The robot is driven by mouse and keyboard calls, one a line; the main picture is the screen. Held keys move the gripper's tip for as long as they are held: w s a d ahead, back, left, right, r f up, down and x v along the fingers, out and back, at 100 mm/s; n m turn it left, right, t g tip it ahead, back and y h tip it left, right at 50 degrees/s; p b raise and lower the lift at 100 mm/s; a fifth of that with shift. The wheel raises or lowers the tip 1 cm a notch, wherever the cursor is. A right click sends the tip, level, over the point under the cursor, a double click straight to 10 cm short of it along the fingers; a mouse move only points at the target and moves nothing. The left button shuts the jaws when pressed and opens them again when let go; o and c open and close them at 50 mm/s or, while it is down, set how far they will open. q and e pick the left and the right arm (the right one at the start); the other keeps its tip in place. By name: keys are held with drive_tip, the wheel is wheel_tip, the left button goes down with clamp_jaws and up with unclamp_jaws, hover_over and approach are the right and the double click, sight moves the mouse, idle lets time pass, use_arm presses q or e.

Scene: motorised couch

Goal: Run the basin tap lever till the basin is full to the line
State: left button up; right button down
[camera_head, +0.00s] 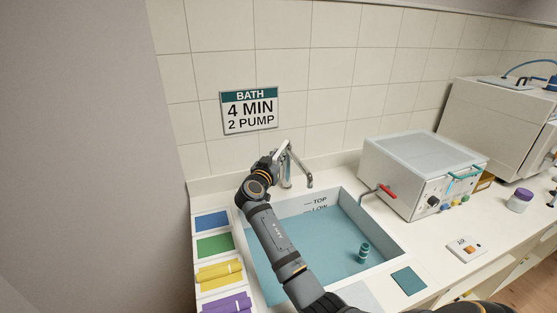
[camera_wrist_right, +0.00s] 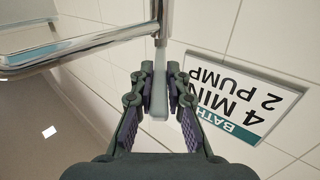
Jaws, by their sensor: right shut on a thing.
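The basin (camera_head: 395,247) holds teal water (camera_head: 325,255), its surface close to the LOW mark (camera_head: 318,209) and below the TOP mark (camera_head: 317,201) on the back wall. The metal tap (camera_head: 309,181) stands at the back edge, spout over the water; I cannot make out a stream. My right gripper (camera_head: 277,156) is at the tap. In the right wrist view, my right gripper (camera_wrist_right: 159,90) is shut on the pale tap lever (camera_wrist_right: 159,105), which sits between its fingers. My left gripper is not in view.
A teal bottle (camera_head: 363,252) stands in the basin. A BATH sign (camera_head: 250,111) hangs on the wall. Coloured cloths (camera_head: 220,272) lie left of the basin. A white machine (camera_head: 425,172) with a red-handled valve (camera_head: 388,191) stands to the right.

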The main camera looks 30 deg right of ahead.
drive_tip(key=c, duration=1.3)
unclamp_jaws()
drive_tip(key=v, duration=0.7)
drive_tip(key=shift+s+a, duration=0.1)
drive_tip(key=shift+a, duration=0.2)
